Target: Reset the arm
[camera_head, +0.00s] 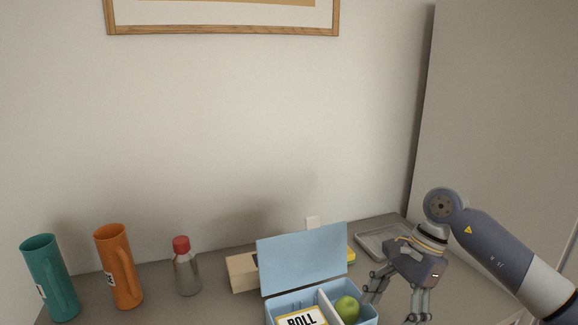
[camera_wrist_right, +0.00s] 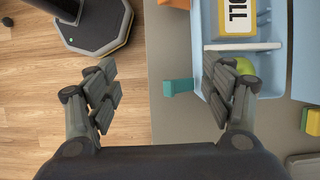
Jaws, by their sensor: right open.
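My right arm comes in from the right in the head view. My right gripper (camera_head: 396,304) is over the counter's right part, just right of the blue lunch box (camera_head: 370,316). Its fingers are spread apart and hold nothing; the fingers also show wide apart in the right wrist view (camera_wrist_right: 159,88). In that view the right-hand finger overlaps the lunch box and partly hides a green apple (camera_wrist_right: 245,67). The box's lid (camera_head: 303,259) stands open. My left gripper is not in view.
A teal mug (camera_head: 48,275), an orange mug (camera_head: 117,266) and a red-capped bottle (camera_head: 186,272) stand at left. A wooden block (camera_head: 241,273) is behind the lid. A grey tray (camera_head: 372,243) lies at the back right. A teal block (camera_wrist_right: 180,87) is beside the box.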

